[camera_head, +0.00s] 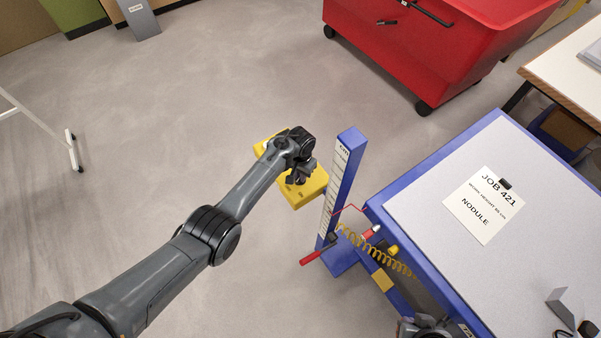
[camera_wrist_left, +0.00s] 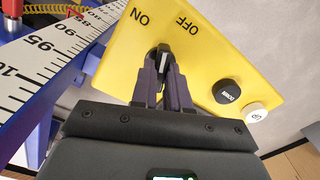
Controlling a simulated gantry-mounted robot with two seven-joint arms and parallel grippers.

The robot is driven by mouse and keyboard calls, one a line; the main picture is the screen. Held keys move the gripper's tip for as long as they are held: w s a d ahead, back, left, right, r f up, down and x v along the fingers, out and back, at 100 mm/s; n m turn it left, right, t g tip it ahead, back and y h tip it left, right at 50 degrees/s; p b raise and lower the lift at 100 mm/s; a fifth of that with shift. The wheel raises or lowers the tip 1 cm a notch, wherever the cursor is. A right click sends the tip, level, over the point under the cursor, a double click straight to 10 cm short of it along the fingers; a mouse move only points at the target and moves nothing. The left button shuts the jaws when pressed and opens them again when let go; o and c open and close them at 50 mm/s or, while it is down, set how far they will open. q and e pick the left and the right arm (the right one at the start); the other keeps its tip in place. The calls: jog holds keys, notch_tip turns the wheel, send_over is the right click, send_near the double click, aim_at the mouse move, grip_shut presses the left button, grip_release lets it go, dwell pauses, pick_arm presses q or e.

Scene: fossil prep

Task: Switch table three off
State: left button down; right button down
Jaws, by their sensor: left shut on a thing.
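The yellow control box (camera_head: 312,190) hangs beside the blue post with a centimetre scale (camera_head: 342,180). In the left wrist view its yellow face (camera_wrist_left: 125,60) carries the words ON and OFF, a black button (camera_wrist_left: 226,91) and a white button (camera_wrist_left: 256,113). My left gripper (camera_head: 297,178) is at the box, its fingers (camera_wrist_left: 164,72) shut on the black switch knob (camera_wrist_left: 163,50) below the two words. The fingers partly hide the knob, and I cannot tell which word it points to. A dark grey part, perhaps of my right arm, shows at the bottom edge; no right fingers can be made out.
The blue-edged table (camera_head: 440,150) bears a JOB 421 sheet (camera_head: 484,205). A coiled yellow hose (camera_head: 365,245) and a red-handled crank (camera_head: 311,257) are by the post. A red wheeled bin (camera_head: 415,45) stands behind. Floor at left is clear, apart from a white stand (camera_head: 40,125).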

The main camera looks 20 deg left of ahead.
pick_arm(q)
jog(key=m, duration=0.4)
jog(key=shift+m, duration=0.4)
dwell(0.4)
jog(key=c, duration=1.1)
grip_release()
jog(key=shift+r, duration=0.45)
notch_tip(320, 180, up, 10)
jog(key=shift+f+p, duration=0.1)
jog(key=shift+p, duration=0.85)
